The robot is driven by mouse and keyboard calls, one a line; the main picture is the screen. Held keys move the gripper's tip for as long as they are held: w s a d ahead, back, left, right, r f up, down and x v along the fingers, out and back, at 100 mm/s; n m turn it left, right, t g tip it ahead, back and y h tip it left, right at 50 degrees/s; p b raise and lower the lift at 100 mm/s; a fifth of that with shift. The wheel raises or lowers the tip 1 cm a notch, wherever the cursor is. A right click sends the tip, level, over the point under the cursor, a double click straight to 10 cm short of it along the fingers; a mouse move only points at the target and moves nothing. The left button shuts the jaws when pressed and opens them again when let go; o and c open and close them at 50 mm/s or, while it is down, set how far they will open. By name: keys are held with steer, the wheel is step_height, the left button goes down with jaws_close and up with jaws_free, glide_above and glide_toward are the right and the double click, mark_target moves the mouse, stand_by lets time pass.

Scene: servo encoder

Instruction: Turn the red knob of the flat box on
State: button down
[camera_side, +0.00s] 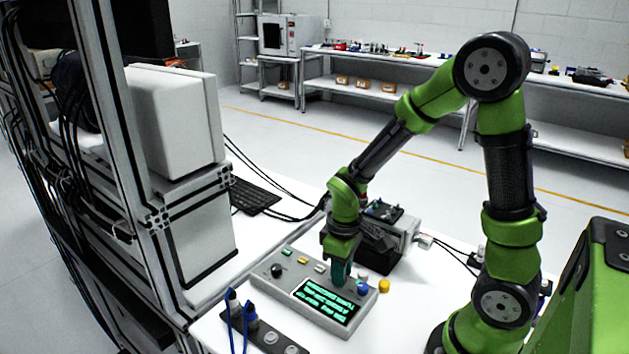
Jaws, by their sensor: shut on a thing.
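The flat box (291,285) is a pale grey panel lying on the white table, with a lit screen (326,301) of green text. My gripper (341,278) points down over the box's back right part, just behind the screen. Its jaws are shut on a small part at the box's top. No red knob shows; the spot between my fingers is hidden, and the part there fits the knob's place. A black knob (276,270) and several small coloured buttons stand on the box to the left of my gripper.
Blue (362,288) and yellow (384,286) round parts sit close on the right of my gripper. A dark device with a grey housing (398,232) stands behind it. A dark strip with blue-cabled plugs (262,334) lies in front left. A keyboard (253,195) lies further back.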

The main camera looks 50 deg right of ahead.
steer(key=shift+m, duration=1.2)
steer(key=c, duration=0.9)
jaws_free()
step_height(320, 180, up, 17)
steer(key=s+a+r+m+t+y, duration=0.2)
steer(key=s+a+r+m+t, duration=0.1)
steer(key=s+a+t, duration=0.2)
steer(key=shift+s+a+m+t, duration=0.3)
steer(key=shift+s+t, duration=0.05)
steer(key=shift+t, duration=0.75)
